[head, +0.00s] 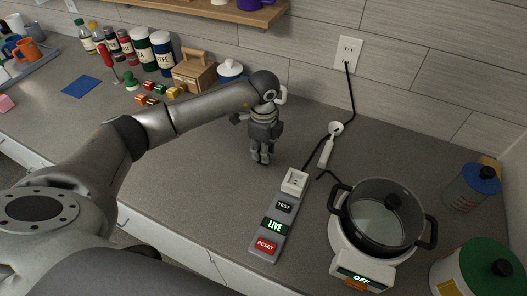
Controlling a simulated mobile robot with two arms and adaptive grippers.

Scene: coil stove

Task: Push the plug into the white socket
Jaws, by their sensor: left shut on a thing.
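The white socket (295,181) is at the upper end of a grey strip (262,254) with a TEST button, a lit LIVE display and a red RESET button. A slim white piece (326,151), which may be the plug, lies right of and behind the socket, apart from it. A black cord end shows by its near end. My left gripper (261,160) points down over the counter, left of and behind the socket. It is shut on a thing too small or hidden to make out. My right gripper is not in view.
A black pot (381,215) stands on a white coil stove (348,268) whose display reads OFF. A black cord hangs from the wall outlet (347,53) past a round white piece (336,128). Canisters (472,188) stand at right. The counter left of the strip is clear.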

